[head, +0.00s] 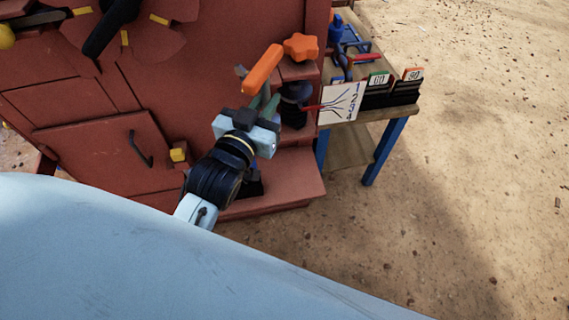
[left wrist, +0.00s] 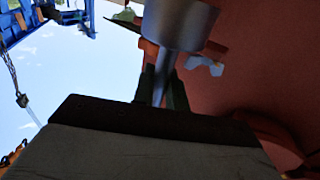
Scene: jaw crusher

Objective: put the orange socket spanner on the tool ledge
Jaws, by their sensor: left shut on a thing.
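The orange socket spanner (head: 262,69) is held up in front of the red crusher, its orange handle slanting up to the right. My left gripper (head: 264,103) is shut on it below the handle. In the left wrist view a grey metal cylinder (left wrist: 180,22) and its shaft (left wrist: 164,78) stand between the dark fingers, seemingly parts of the spanner. A small red shelf (head: 298,70) on the crusher's right side lies just right of the spanner; I cannot tell whether it is the tool ledge. My right gripper is out of view.
An orange star knob (head: 301,46) sits above the small shelf, close to the spanner. A wooden table (head: 394,112) with blue legs stands at the right, bearing numbered cards and a white chart (head: 339,104). A red plinth (head: 285,182) juts out below. Sandy ground at right is open.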

